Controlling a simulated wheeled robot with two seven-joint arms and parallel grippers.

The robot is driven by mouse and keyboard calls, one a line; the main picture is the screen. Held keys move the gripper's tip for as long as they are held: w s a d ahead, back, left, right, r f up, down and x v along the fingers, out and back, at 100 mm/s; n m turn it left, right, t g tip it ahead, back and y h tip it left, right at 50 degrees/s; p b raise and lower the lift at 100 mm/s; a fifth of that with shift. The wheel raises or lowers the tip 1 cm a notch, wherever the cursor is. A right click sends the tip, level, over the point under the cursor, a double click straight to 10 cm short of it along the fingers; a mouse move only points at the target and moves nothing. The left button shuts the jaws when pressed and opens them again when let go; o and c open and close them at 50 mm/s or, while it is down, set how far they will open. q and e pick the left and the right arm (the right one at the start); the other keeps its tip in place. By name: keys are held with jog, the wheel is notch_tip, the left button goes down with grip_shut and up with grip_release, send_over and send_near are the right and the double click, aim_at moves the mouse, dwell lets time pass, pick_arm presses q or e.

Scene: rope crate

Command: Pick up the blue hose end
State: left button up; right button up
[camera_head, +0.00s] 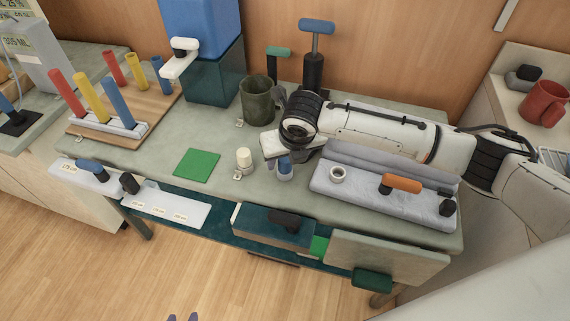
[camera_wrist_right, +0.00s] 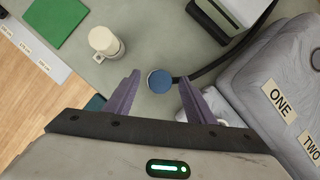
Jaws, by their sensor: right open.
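The blue hose end (camera_wrist_right: 160,81) shows as a round blue cap in the right wrist view, with a dark hose running from it to the right. It lies between the spread fingers of my right gripper (camera_wrist_right: 158,78), with a gap on each side. In the head view the blue hose end (camera_head: 285,170) is partly covered by my right gripper (camera_head: 284,163), which reaches down over the table from the right.
A cream bottle-like piece (camera_head: 244,159) stands just left of the hose end, beside a green square (camera_head: 197,165). A grey padded tray (camera_head: 330,188) with labels lies to the right, holding an orange-handled tool (camera_head: 402,184). A dark green mug (camera_head: 257,101) stands behind.

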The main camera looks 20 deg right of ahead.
aim_at(286, 160)
grip_shut()
notch_tip(286, 160, up, 10)
dwell(0.7)
